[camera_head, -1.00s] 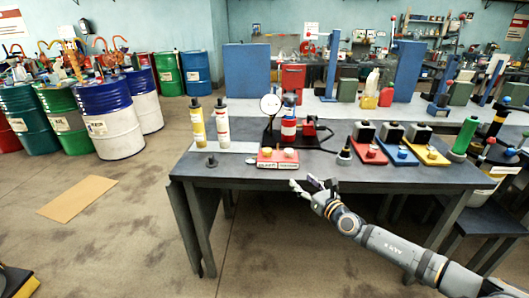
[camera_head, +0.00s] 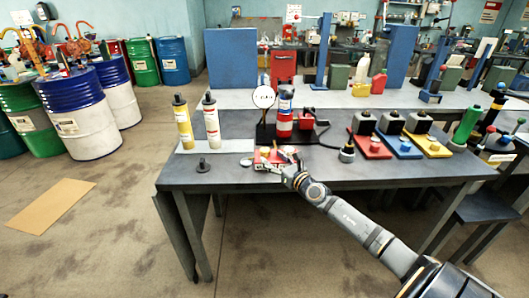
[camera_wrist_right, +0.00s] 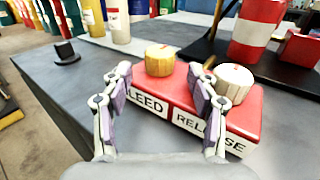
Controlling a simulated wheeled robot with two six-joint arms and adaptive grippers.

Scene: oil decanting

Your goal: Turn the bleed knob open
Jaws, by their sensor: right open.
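The bleed knob (camera_wrist_right: 160,60) is a round yellow knob on top of a red block (camera_wrist_right: 185,88), above a label that reads "LEED" where a finger covers its start. A whitish knob (camera_wrist_right: 234,80) stands to its right above the "RELEASE" label. My right gripper (camera_wrist_right: 160,82) is open, its two fingers spread in front of the bleed knob, one on each side in the picture. No contact with the knob shows. In the head view my right gripper (camera_head: 287,166) is at the front of the red block (camera_head: 264,153) and partly hides it. My left gripper is not in view.
Behind the block stand a red-and-white cylinder (camera_head: 285,112) and a round dial gauge (camera_head: 263,97). Yellow (camera_head: 183,122) and white (camera_head: 211,122) bottles stand to the left, with a small dark peg (camera_head: 203,164) in front. Red, blue and yellow plates with dark boxes stand to the right.

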